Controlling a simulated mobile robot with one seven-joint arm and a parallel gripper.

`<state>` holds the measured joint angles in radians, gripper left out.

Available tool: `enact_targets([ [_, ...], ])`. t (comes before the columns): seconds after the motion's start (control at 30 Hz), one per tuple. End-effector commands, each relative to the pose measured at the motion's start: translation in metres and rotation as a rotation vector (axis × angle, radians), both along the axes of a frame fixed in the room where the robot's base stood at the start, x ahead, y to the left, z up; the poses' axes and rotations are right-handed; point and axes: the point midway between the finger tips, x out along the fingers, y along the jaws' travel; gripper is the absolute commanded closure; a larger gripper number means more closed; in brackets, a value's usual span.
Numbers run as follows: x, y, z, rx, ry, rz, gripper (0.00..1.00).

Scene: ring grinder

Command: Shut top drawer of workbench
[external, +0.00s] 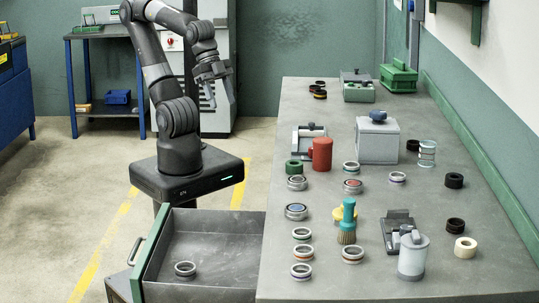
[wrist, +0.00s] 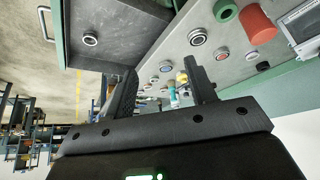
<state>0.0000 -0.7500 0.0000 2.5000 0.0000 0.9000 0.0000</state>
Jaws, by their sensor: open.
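The top drawer (external: 214,247) of the workbench (external: 330,230) is pulled out to the left of the bench in the external view. It has a green front panel (external: 150,262) with a pale handle (external: 138,251). One metal ring (external: 185,269) lies inside it. In the wrist view the drawer (wrist: 118,32) is at the upper left, with its handle (wrist: 44,23) at its left side. My gripper (external: 222,104) is raised behind the drawer, well away from it. Its two fingers are apart with nothing between them, as the wrist view (wrist: 165,92) also shows.
Several rings, a red cylinder (external: 321,154), a grey box (external: 378,140), a brush (external: 347,222) and a grey canister (external: 413,255) stand on the bench top. A blue side table (external: 105,85) stands at the back left. The floor left of the drawer is clear.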

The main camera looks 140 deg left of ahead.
Motion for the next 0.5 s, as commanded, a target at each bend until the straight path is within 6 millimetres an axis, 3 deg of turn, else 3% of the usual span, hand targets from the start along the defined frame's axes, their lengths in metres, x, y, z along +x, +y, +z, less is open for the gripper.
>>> enact_targets([
  [0.23,0.006,-0.007,-0.005,0.024,0.053,-0.049,0.70],
  [0.5,0.029,-0.044,-0.031,0.164,0.287,-0.275,0.92],
])
